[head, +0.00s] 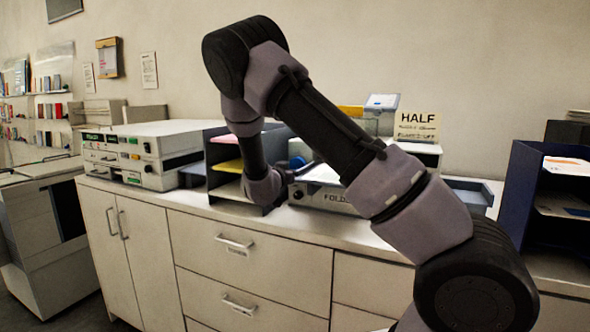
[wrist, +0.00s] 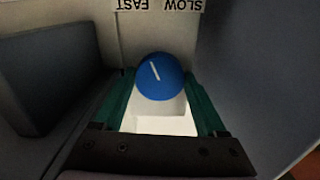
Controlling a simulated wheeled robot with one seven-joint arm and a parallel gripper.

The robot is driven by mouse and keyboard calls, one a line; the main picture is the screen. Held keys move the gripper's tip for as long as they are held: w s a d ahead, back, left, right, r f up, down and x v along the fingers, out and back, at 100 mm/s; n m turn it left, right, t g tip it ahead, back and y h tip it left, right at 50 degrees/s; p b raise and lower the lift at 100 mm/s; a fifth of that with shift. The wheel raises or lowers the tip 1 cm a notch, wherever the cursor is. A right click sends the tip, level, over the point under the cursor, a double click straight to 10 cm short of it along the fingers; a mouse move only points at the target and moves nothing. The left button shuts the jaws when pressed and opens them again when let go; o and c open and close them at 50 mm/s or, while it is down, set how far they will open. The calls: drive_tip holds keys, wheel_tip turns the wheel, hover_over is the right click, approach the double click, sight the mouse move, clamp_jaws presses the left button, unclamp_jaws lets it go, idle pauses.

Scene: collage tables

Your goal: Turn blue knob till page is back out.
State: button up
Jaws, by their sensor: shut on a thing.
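The blue knob (wrist: 160,77) shows in the wrist view, round with a white pointer line tilted to the upper left. It sits below a white label reading SLOW and FAST, upside down in this view. My gripper (wrist: 160,86) has its green-lined fingers on either side of the knob and is shut on it. In the head view my arm reaches down to the folding machine (head: 325,198) on the counter, and the knob is mostly hidden there. I cannot make out a page coming out of the machine.
A dark paper sorter (head: 226,180) with coloured sheets stands close left of the folding machine. A HALF sign (head: 416,125) stands behind it. A dark blue shelf unit (head: 520,190) is at the right. Dark walls flank my gripper closely in the wrist view.

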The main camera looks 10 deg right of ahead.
idle(0.4)
drive_tip(key=o, duration=1.3)
